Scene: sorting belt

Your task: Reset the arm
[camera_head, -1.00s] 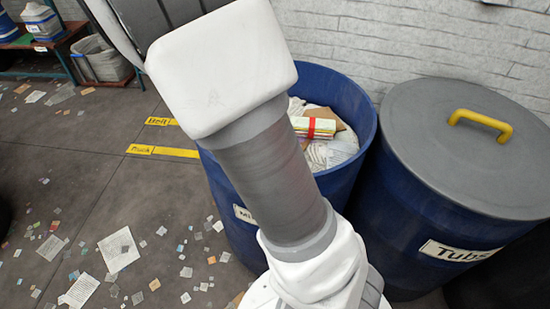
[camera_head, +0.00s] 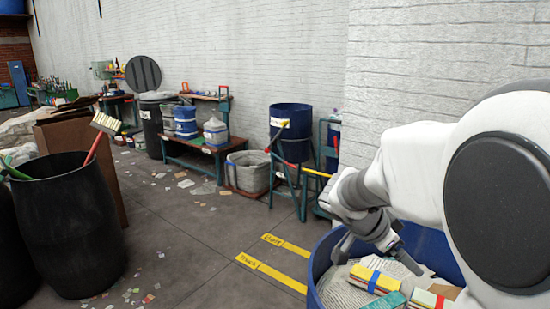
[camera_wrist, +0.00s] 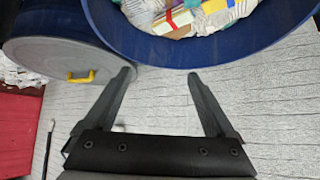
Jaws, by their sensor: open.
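My gripper (camera_head: 372,250) is at the right of the head view, above the rim of an open blue barrel (camera_head: 318,262). In the wrist view my gripper (camera_wrist: 160,82) has its two fingers spread wide with nothing between them. The barrel holds papers and small bundles, one a yellow bundle with a blue band (camera_head: 374,279). The blue barrel's rim (camera_wrist: 190,58) also shows at the top of the wrist view, beyond the fingertips. My white arm hides the right part of the barrel in the head view.
A lidded barrel with a yellow handle (camera_wrist: 80,77) stands beside the open one in the wrist view. A black bin (camera_head: 72,225) with brushes stands at the left. Yellow floor strips (camera_head: 270,273) and open floor lie between. A bench (camera_head: 195,145) lines the white wall.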

